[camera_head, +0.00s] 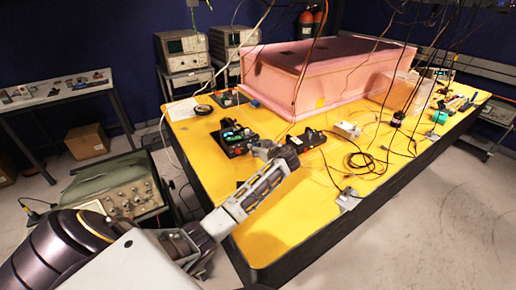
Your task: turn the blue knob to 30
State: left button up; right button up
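A small black device (235,139) with a teal-lit top stands on the yellow table (222,213), near its left side. I cannot make out a distinct blue knob or any number scale; these are too small here. My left gripper (275,152) reaches over the table from the lower left, with its tip just right of the black device. The tip overlaps dark parts around it, so I cannot tell whether its fingers are open or touch anything. My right gripper is not in view.
A large pink foam box (315,72) stands at the back of the table. A black block (307,140), coiled cables (360,161) and several small tools (455,103) lie to the right. The near table front is mostly clear.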

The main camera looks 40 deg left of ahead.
pick_arm(q)
grip_shut()
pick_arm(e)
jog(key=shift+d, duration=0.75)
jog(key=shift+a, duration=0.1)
pick_arm(q)
jog(key=shift+m+g, duration=0.3)
jog(key=shift+w+m+g, duration=0.1)
jog(key=shift+m+g, duration=0.2)
jog(key=shift+m, duration=0.1)
jog(key=shift+w+d+m+g+y, duration=0.1)
jog(key=shift+m+g+y, duration=0.25)
jog(key=shift+m, duration=0.35)
jog(key=shift+m+g+y, duration=0.35)
jog(key=shift+m+g, duration=0.3)
jog(key=shift+m, duration=0.25)
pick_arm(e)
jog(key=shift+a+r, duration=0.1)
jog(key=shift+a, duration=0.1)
